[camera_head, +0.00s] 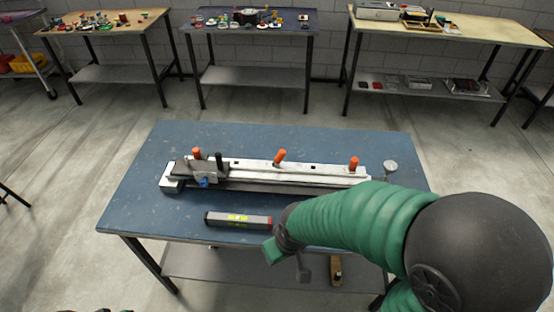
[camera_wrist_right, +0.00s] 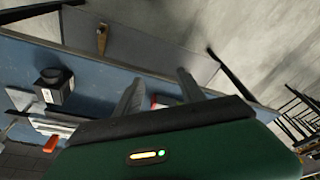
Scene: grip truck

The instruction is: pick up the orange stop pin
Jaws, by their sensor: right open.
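Several orange pins stand upright on a long metal rail fixture (camera_head: 250,172) on the blue table: a left one (camera_head: 197,153), a middle one (camera_head: 281,157) that leans slightly, and a right one (camera_head: 354,163). I cannot tell which is the stop pin. An orange piece (camera_wrist_right: 51,144) shows at lower left in the right wrist view. My right gripper (camera_head: 288,262) is at the table's front edge, in front of the fixture and apart from the pins. Its fingers (camera_wrist_right: 160,86) are spread and empty in the wrist view.
A dark level with a yellow-green window (camera_head: 238,219) lies in front of the fixture, close to my right gripper. A small round-topped post (camera_head: 390,165) stands at the table's right. The blue table (camera_head: 150,205) is bare at left. Cluttered benches stand far behind.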

